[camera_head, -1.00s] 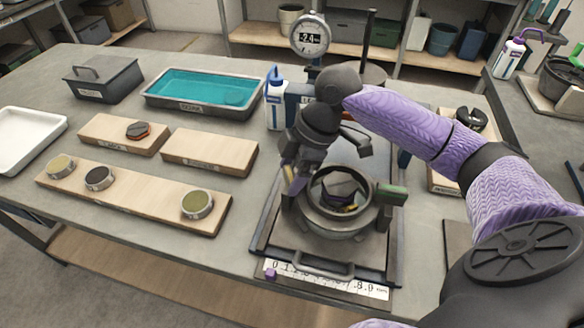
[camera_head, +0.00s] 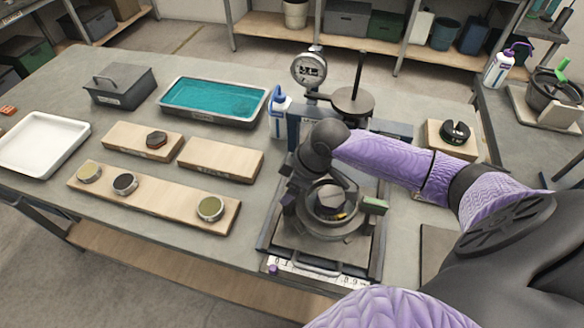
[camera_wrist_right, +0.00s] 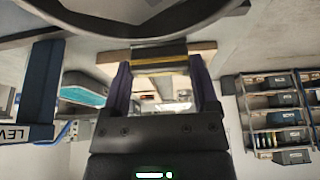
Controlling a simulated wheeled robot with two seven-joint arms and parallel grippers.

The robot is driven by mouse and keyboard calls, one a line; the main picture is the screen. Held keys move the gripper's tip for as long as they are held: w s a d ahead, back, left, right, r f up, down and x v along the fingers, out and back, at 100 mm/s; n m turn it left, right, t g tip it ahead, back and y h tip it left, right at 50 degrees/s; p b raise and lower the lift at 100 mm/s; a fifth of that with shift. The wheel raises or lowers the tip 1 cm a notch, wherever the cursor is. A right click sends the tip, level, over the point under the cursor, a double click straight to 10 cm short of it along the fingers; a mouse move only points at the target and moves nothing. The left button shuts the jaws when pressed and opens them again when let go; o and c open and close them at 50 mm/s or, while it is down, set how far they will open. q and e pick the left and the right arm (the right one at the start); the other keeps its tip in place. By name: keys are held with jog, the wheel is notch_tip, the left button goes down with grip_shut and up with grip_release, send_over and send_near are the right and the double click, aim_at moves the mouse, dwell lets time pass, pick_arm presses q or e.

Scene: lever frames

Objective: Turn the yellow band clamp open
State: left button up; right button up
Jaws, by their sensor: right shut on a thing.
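A small yellow patch, seemingly the band clamp (camera_head: 341,216), shows inside the ring's outline, mostly hidden by my right arm and hand. My right gripper (camera_head: 336,208) is low at the ring. In the right wrist view, its two dark purple fingers (camera_wrist_right: 162,75) are shut on a dark bar with a yellow stripe (camera_wrist_right: 160,67). The ring's curved rim crosses the top of that view. My left gripper is out of view.
A dial gauge (camera_head: 309,69) and a white-and-blue bottle (camera_head: 280,112) stand behind the tray. Wooden boards with round tins (camera_head: 210,208), a teal-filled basin (camera_head: 213,99) and a white tray (camera_head: 43,146) lie to the left. A wooden block (camera_head: 452,141) is at right.

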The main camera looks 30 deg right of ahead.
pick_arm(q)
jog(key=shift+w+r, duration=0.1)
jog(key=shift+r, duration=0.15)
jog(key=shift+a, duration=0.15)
pick_arm(e)
jog(key=o, duration=1.1)
pick_arm(q)
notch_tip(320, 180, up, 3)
jog(key=p, duration=0.3)
pick_arm(e)
jog(key=v, duration=1)
